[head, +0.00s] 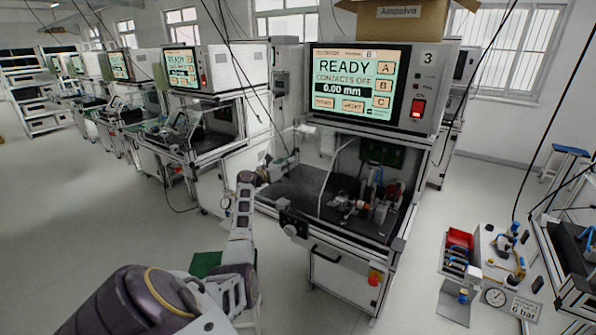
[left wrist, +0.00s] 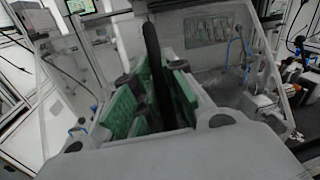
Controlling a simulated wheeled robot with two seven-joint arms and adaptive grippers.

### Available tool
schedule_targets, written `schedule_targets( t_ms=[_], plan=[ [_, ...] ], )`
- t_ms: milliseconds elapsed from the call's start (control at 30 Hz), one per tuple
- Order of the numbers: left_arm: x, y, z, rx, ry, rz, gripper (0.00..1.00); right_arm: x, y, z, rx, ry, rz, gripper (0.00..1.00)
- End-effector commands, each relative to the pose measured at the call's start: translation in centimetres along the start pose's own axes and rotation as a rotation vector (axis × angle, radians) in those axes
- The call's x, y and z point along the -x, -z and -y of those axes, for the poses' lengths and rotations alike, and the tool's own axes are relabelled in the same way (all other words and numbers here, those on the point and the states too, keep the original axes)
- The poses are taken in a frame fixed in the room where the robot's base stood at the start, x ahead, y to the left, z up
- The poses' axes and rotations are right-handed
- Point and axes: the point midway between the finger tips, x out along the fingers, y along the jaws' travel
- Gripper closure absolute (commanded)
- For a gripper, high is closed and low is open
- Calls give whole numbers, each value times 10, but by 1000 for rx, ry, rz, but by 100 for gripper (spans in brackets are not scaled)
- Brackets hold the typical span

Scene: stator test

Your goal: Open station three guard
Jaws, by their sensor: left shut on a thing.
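Station three (head: 366,85) stands in the middle of the head view, with "3" on its top right corner. Its screen reads READY, CONTACTS OFF, 0.00 mm. My left gripper (head: 284,163) is at the left front side of its work bay, reached by my arm from the left. In the left wrist view its green-padded fingers (left wrist: 155,85) are shut around a dark upright bar (left wrist: 153,50), which looks like the guard's handle. A clear framed panel shows behind the fingers; the guard's exact position is hard to tell. My right gripper is out of view.
Small fixtures (head: 365,205) stand on the bay's dark floor. A red switch (head: 418,108) sits beside the screen. Similar stations (head: 195,70) line the left. A board with a gauge (head: 495,297) and a red bin (head: 460,240) stand at right. Cables hang overhead.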

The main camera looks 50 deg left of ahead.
Motion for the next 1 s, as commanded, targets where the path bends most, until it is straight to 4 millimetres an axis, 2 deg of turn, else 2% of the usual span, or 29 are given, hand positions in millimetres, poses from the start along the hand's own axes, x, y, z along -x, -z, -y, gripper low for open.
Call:
schedule_targets(
  t_ms=[100,300,767,800,933,1000],
  plan=[
    [2,0,-15,0,-2,0,100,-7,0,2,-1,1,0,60],
    [4,-3,-28,1,-1,0,100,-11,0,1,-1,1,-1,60],
    [5,-3,-31,0,0,-1,100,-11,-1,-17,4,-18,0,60],
    [5,-3,-31,0,0,-1,82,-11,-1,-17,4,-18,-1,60],
    [4,-3,-31,0,0,-1,65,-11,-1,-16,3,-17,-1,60],
    [4,-3,-31,0,0,-1,65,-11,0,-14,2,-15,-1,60]
  ],
)
